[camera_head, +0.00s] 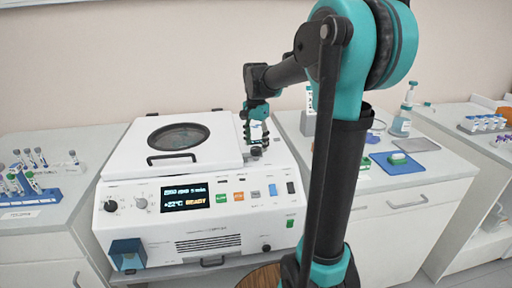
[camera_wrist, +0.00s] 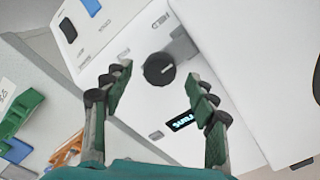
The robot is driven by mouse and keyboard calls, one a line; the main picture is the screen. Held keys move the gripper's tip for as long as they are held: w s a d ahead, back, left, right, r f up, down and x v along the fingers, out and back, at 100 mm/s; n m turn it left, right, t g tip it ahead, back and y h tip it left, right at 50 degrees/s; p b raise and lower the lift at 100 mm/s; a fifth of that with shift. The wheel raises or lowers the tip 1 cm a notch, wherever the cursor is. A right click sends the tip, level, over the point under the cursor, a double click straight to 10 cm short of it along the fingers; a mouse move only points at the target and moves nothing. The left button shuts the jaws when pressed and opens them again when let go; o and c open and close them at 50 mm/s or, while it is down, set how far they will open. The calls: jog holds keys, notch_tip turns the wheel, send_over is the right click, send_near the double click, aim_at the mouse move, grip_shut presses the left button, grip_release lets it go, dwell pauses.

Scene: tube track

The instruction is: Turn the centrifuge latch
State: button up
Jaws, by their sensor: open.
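The white centrifuge (camera_head: 200,205) stands on a counter between two cabinets, with its lid (camera_head: 130,148) down. The lid has a round dark window and a black handle. The latch is a round black knob (camera_wrist: 159,69) on the white top beside the lid, with a grey bar behind it running toward the lid's edge. My gripper (camera_wrist: 161,88) is open over the latch, one finger on each side of the knob, and neither finger visibly touches it. In the head view my gripper (camera_head: 257,133) is above the right side of the centrifuge top and partly hides the latch area.
The centrifuge front carries a display (camera_head: 186,197), knobs and colored buttons. A blue tube rack (camera_head: 40,200) stands on the left. A blue mat (camera_head: 400,168), a grey pad (camera_head: 417,145) and a bottle (camera_head: 402,122) are on the right counter.

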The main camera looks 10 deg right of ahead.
jog(key=shift+f, duration=0.95)
jog(key=c, duration=1.2)
